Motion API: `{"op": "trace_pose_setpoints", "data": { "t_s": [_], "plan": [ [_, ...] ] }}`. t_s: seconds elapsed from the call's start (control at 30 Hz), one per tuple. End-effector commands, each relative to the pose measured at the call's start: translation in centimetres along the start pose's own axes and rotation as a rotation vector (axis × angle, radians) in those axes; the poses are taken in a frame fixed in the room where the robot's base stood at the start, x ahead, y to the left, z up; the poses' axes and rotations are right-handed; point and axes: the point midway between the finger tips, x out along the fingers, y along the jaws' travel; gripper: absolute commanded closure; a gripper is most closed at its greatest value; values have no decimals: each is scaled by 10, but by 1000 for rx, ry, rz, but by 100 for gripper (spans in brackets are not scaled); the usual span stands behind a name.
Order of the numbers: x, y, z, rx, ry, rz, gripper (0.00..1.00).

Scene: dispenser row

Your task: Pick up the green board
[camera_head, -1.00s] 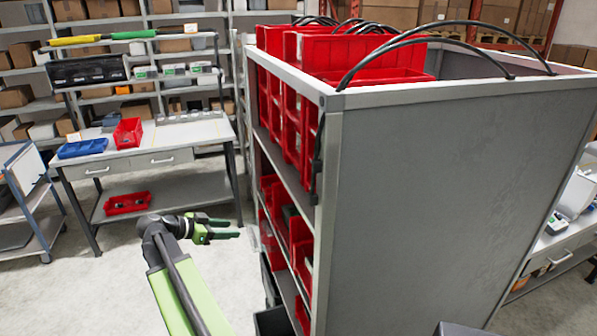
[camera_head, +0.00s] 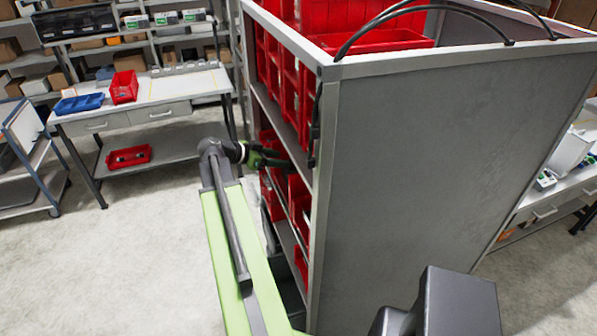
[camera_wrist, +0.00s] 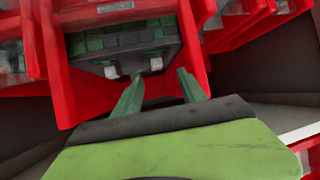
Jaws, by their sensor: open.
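A dark board (camera_wrist: 120,42) with rows of green blocks sits inside a red bin (camera_wrist: 68,80) in the wrist view. Two pale square parts show on its near edge. I take it for the green board; I cannot see it clearly in the head view. My gripper (camera_wrist: 160,74) is open, its two green fingers apart and nothing between them. The fingertips are at the bin's open front, just short of the board's near edge; I cannot tell if they touch it. In the head view my gripper (camera_head: 268,158) reaches into the left side of the grey shelf unit (camera_head: 410,170).
The shelf unit holds several red bins (camera_head: 298,200), with a shelf edge above and below my gripper. A workbench (camera_head: 180,87) with a blue tray (camera_head: 78,104) and a red bin (camera_head: 124,87) stands at left. Open floor (camera_head: 130,240) lies in front.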

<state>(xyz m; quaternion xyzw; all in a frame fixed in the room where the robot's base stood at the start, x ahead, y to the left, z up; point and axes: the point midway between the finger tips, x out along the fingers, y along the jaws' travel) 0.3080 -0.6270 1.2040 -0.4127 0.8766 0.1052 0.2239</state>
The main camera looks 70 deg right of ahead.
Motion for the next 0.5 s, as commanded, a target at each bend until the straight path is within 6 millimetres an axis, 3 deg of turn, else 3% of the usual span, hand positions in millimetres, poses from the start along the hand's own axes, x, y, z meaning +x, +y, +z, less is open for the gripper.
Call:
{"op": "trace_pose_setpoints", "data": {
  "t_s": [0.1, 0.37, 0.5],
  "plan": [
    [17, 0, 2, 0, 0, 0, 52],
    [24, 1, 1, -1, 0, -1, 52],
    [46, 6, 6, 1, 0, 1, 52]
  ]
}}
